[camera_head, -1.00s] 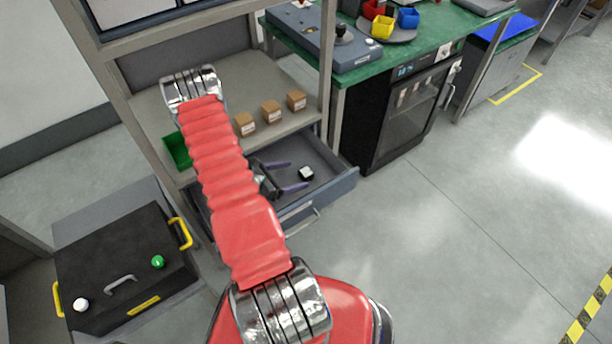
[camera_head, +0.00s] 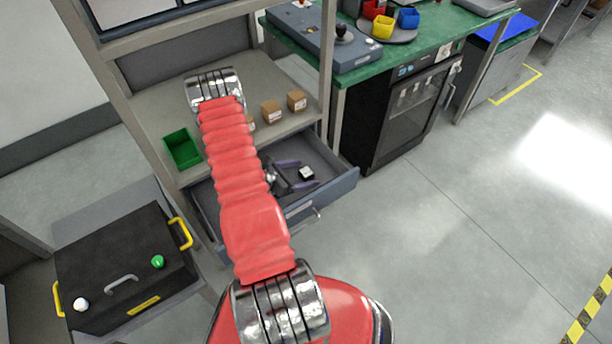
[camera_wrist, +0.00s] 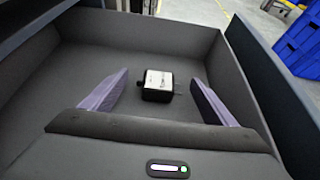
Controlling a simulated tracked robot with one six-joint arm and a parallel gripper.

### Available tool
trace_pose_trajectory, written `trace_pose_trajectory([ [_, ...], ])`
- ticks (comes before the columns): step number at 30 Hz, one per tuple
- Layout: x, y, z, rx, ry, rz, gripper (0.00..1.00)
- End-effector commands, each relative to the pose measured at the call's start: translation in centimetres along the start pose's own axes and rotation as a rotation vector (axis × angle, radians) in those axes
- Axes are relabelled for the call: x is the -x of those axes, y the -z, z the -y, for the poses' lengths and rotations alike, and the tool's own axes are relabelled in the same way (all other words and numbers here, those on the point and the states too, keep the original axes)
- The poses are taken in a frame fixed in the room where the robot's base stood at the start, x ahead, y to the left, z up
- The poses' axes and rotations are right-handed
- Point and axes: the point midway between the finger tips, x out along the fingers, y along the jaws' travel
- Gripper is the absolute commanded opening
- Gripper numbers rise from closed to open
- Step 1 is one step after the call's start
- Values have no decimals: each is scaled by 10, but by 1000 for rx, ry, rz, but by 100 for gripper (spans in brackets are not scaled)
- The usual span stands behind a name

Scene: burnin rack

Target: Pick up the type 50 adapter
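A small black block with a white label on top, which I take to be the type 50 adapter (camera_head: 306,173), lies on the floor of the open grey drawer (camera_head: 345,185). It also shows in the wrist view (camera_wrist: 158,85), near the middle of the drawer floor. My gripper (camera_head: 297,173) is inside or just over the drawer, with its two purple fingers spread wide. In the wrist view the fingers (camera_wrist: 152,97) stand left and right of the adapter, apart from it, and nothing is between them but the drawer floor and the adapter ahead. Any print on the label is unreadable.
Above the drawer is a shelf with small cardboard boxes (camera_head: 271,111) and a green bin (camera_head: 183,149). A black case (camera_head: 125,262) stands at left. The floor to the right is clear.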

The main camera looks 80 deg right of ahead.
Motion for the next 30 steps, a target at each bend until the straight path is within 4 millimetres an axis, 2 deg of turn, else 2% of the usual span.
trace_pose_trajectory([
  [2,0,0,0,0,0,0,76],
  [20,0,0,0,0,0,0,34],
  [30,2,-3,-1,-1,-1,1,34],
])
